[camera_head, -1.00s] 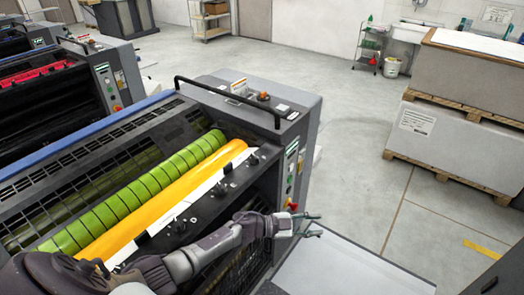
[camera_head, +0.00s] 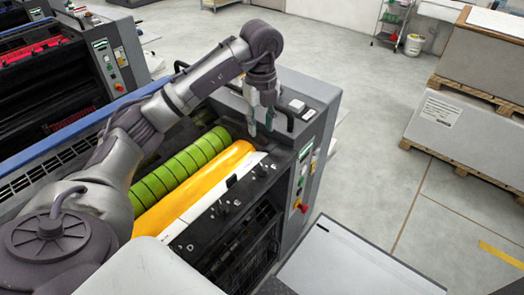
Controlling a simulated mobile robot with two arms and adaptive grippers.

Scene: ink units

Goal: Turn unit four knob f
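The near ink unit has a green segmented roller (camera_head: 180,167) and a yellow inked roller (camera_head: 195,185). A black strip (camera_head: 245,196) beside them carries a row of small dark knobs, one of them near the strip's far end (camera_head: 261,170). My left gripper (camera_head: 260,130) points down above the far end of the unit, beyond the row of knobs. Its two fingers are apart with nothing between them. My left arm hides part of the unit and its rollers. My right gripper is not in view.
The side panel has buttons and a red-yellow switch (camera_head: 300,206). A light flat surface (camera_head: 345,262) lies at the front right. Another unit (camera_head: 60,75) stands at the left, with pallet stacks (camera_head: 440,122) at the right.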

